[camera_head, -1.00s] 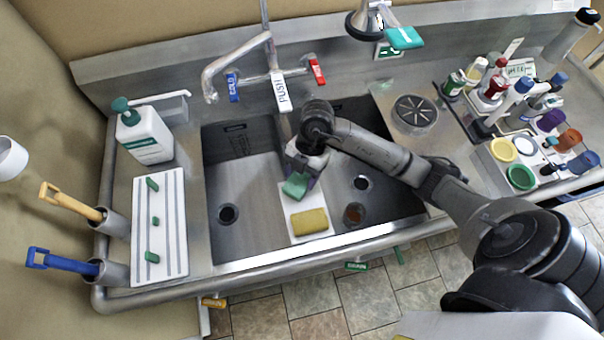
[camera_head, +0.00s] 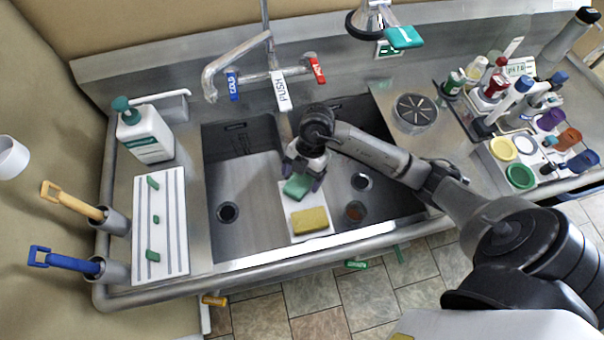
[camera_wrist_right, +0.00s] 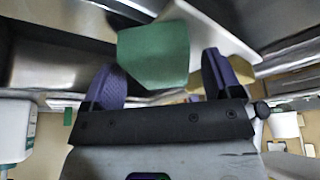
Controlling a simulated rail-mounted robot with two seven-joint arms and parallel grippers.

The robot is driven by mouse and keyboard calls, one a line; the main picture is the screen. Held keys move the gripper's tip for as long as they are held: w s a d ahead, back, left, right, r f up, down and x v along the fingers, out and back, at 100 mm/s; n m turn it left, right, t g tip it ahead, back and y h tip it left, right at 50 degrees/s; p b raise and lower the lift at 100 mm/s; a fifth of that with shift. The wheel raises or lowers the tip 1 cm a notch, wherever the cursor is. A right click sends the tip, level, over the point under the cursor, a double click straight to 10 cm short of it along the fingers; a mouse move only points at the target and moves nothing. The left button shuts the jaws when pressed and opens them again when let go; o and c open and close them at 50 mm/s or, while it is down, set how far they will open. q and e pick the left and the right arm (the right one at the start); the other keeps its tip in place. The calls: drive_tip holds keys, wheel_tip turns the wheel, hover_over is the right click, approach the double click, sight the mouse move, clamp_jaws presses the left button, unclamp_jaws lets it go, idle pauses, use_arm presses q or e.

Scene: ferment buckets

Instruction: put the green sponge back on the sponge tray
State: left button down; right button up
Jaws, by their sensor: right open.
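The green sponge (camera_head: 297,187) rests on the far part of the white sponge tray (camera_head: 294,233), which bridges the sink's middle. A yellow sponge (camera_head: 310,221) lies on the tray's near part. My right gripper (camera_head: 303,179) is open over the green sponge, with its purple fingers at the sponge's sides. In the right wrist view, the green sponge (camera_wrist_right: 154,55) shows just beyond and between the spread fingertips (camera_wrist_right: 161,72), with a gap beside the right-hand finger. Whether the left-hand finger touches it cannot be told. My left gripper is not in view.
The faucet (camera_head: 240,62) stands behind the gripper, above the sink basin (camera_head: 245,185). A soap bottle (camera_head: 144,134) and a white ribbed board (camera_head: 160,225) are at the left. Bottles and colored caps (camera_head: 520,177) crowd the right counter.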

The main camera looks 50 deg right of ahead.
drive_tip(key=shift+r, duration=0.15)
drive_tip(key=b+v, duration=0.2)
drive_tip(key=v, duration=1)
idle(0.3)
